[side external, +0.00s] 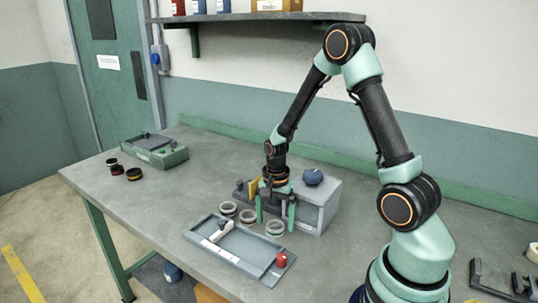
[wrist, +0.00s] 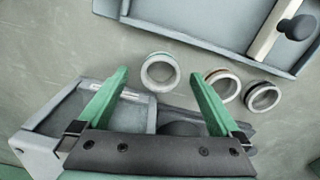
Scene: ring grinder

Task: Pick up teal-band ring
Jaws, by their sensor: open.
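Three pale metal rings sit in a row on the grey bench beside a tray. The ring with the greenish, teal-looking band (side external: 275,228) is at the right end of the row in the side external view. In the wrist view it is the leftmost ring (wrist: 146,77). The middle ring (side external: 248,215) has a reddish band in the wrist view (wrist: 234,92), and the third ring (wrist: 262,96) has a dark band. My gripper (side external: 276,207) is open and empty, pointing down. In the wrist view its green fingertips appear on either side of the teal-band ring, without visible contact.
The shallow grey-blue tray (side external: 214,256) holds a pale-handled tool (side external: 221,232); a red object (side external: 281,259) is at its right end.

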